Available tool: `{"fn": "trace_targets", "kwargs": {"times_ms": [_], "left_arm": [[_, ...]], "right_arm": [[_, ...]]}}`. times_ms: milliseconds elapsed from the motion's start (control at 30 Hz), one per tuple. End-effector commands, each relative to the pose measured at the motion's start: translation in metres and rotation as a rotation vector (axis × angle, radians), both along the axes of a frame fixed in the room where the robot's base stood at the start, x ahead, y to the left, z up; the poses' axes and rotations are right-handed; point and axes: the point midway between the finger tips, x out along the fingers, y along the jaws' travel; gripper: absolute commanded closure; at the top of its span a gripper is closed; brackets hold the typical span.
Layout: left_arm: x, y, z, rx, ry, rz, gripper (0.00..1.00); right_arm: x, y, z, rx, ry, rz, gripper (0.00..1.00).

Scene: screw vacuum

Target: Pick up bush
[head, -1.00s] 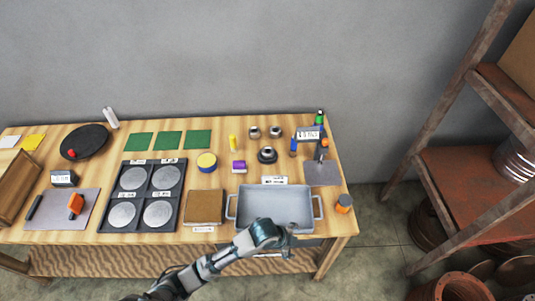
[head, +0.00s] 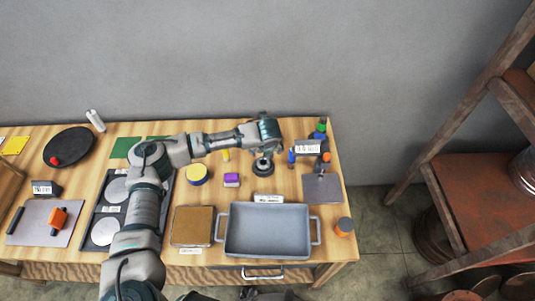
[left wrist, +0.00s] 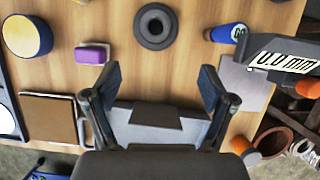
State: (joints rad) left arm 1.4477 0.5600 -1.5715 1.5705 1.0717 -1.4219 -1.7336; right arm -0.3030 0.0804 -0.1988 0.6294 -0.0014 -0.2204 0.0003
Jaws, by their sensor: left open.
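A dark ring-shaped bush (head: 263,168) lies on the wooden table behind the grey tray. In the left wrist view the bush (left wrist: 156,26) shows near the top edge, with a round hole in its middle. My left gripper (left wrist: 161,82) is open, with nothing between its fingers. In the head view the left gripper (head: 266,150) hangs above and just behind the bush, pointing down, apart from it. My left arm and gripper hide the area where two small metal rings stood. My right gripper is not in view.
A grey tray with handles (head: 268,230) stands in front of the bush. A purple block (head: 231,180) and a yellow-topped round tin (head: 197,174) lie to its left. A blue cylinder (head: 291,157) and a caliper display (head: 307,147) are at right.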

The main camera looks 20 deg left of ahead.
Motion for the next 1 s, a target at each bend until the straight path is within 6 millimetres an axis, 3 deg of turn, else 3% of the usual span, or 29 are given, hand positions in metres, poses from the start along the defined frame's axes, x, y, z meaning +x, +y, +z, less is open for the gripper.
{"fn": "trace_targets", "kwargs": {"times_ms": [167, 500, 833, 1000], "left_arm": [[0.006, 0.007, -0.014, 0.008, 0.0, -0.002, 0.17], [0.037, 0.016, -0.09, 0.007, 0.003, 0.0, 0.17], [0.046, 0.021, -0.12, 0.006, 0.0, -0.002, 0.17], [0.052, 0.025, -0.147, 0.007, 0.001, -0.002, 0.17]], "right_arm": [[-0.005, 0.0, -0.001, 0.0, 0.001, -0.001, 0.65], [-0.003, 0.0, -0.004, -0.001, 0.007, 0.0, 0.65], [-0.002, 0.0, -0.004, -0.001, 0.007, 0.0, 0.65], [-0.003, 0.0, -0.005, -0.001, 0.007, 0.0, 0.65]]}}
